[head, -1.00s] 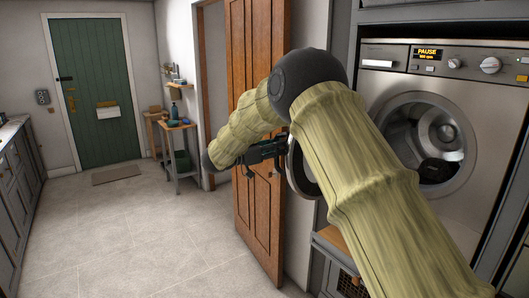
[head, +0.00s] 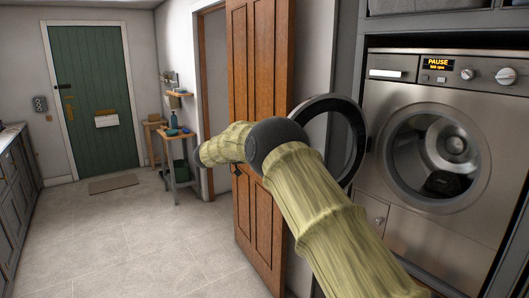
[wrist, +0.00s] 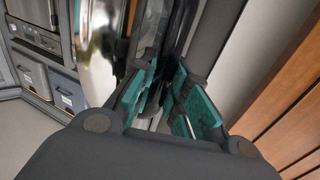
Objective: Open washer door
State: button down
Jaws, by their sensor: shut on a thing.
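The washer (head: 400,215) stands at the right of the head view, with its round drum opening (head: 435,155) uncovered. Its display reads PAUSE. The round washer door (head: 358,125) is swung wide open to the left of the opening and shows as a dark ring, partly covered by my arm. In the wrist view, my gripper (wrist: 167,88) has its teal finger pads closed around the dark edge of the door (wrist: 178,35). The exact contact is hard to make out. In the head view my arm hides the gripper.
A brown panelled wooden door (head: 257,90) stands close to the left of the washer door. A small side table (head: 178,150) and a green door (head: 90,95) are farther back. Dark things lie in the drum. The tiled floor (head: 120,240) at left is clear.

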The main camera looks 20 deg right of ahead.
jog(key=shift+d+r, duration=0.1)
jog(key=shift+d, duration=0.1)
jog(key=c, duration=1.7)
grip_release()
jog(key=o, duration=0.3)
jog(key=shift+d, duration=0.1)
jog(key=a, duration=1.2)
jog(key=shift+w+a, duration=0.2)
jog(key=shift+a, duration=0.1)
